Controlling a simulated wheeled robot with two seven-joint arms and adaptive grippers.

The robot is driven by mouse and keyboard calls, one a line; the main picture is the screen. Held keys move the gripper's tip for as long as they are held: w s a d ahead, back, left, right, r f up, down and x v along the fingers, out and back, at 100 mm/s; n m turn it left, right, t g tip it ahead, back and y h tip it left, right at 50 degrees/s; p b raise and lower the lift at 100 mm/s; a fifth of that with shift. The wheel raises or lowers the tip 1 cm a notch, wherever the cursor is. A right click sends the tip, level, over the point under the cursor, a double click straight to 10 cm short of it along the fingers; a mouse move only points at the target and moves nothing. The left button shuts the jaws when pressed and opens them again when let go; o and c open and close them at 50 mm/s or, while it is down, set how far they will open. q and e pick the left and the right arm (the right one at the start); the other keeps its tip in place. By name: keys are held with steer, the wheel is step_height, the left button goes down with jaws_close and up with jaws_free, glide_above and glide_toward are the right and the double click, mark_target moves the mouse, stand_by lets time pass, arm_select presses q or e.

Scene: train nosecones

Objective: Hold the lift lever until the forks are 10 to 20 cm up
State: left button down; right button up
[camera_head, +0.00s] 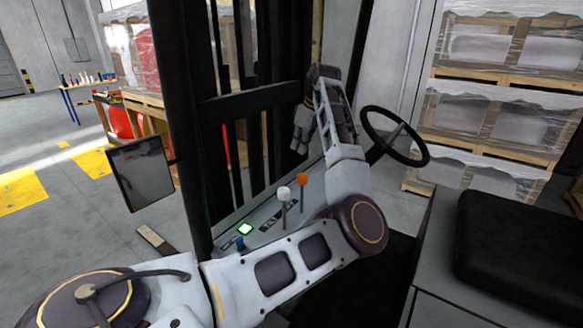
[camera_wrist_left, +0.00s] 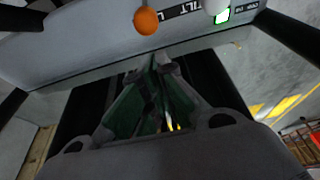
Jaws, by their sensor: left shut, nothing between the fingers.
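Two levers stand on the grey console (camera_head: 258,216) in the head view, one with a white knob (camera_head: 284,193) and one with an orange knob (camera_head: 302,179). I cannot tell which is the lift lever. My left gripper (camera_head: 299,143) hangs shut and empty above and beyond the orange knob, apart from both levers. In the left wrist view its closed fingers (camera_wrist_left: 155,62) point toward the console below the orange knob (camera_wrist_left: 147,20). The forks cannot be made out. My right gripper is not in view.
A green-lit button (camera_head: 245,229) and a blue knob (camera_head: 240,242) are at the console's near left. The steering wheel (camera_head: 395,136) is to the right, by the black seat (camera_head: 525,245). The dark mast (camera_head: 180,120) rises behind. Wrapped pallets (camera_head: 490,110) stand at the back right.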

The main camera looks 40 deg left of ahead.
arm_select(q)
steer(key=shift+f, duration=0.15)
steer(key=p+x, duration=0.1)
steer(key=x, duration=0.9)
steer(key=shift+p, duration=0.35)
steer(key=shift+a, duration=0.1)
